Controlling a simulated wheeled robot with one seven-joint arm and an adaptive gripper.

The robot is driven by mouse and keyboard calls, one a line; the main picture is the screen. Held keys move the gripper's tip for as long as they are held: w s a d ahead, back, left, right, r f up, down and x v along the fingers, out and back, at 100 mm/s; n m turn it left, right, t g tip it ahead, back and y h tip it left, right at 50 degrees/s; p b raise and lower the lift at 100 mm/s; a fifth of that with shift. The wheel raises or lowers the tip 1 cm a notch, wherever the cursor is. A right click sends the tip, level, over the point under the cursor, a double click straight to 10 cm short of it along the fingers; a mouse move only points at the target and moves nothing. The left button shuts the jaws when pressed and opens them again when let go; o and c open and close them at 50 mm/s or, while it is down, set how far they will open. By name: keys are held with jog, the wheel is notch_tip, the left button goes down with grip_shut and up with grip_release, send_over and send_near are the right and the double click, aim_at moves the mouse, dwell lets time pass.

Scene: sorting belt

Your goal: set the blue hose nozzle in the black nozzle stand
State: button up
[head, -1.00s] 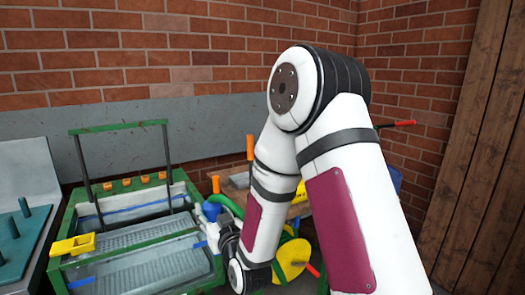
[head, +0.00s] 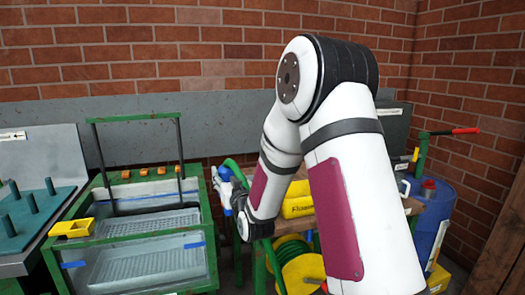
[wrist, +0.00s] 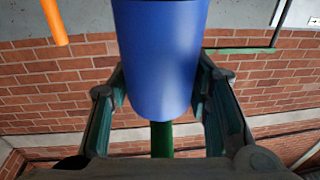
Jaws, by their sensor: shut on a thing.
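The blue hose nozzle (wrist: 160,55) fills the upper middle of the wrist view as a smooth blue cylinder. My gripper (wrist: 161,88) is shut on it, with a dark finger on each side. A green hose (wrist: 161,140) shows below the nozzle's near end. In the head view, my gripper (head: 224,191) is small and partly hidden by my arm, beside the right side of the green-framed tub. A bit of blue at the gripper (head: 226,172) appears to be the nozzle. I cannot make out the black nozzle stand in either view.
The green-framed tub (head: 211,262) stands left, with a yellow box (head: 72,228) on its rim. A teal peg board (head: 62,198) is at far left. A yellow hose reel (head: 300,272), a yellow case (head: 297,205) and a blue barrel (head: 436,210) are right, partly behind my arm.

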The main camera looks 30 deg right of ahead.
jog(key=w+d+r+m+h+b, duration=0.1)
jog(key=d+r+h, duration=0.15)
jog(key=d, duration=0.55)
jog(key=w+d+r+m+h+b, duration=0.1)
jog(key=d+r, duration=0.2)
jog(key=d, duration=0.4)
jog(key=shift+w+f+b, duration=0.15)
jog(key=shift+f+b, duration=0.6)
jog(key=shift+f, duration=1.55)
jog(key=shift+b, duration=0.3)
jog(key=shift+f+b, duration=1.75)
jog(key=shift+b, duration=0.15)
jog(key=shift+f, duration=0.1)
jog(key=shift+f+b, duration=1.3)
jog(key=shift+f, duration=0.1)
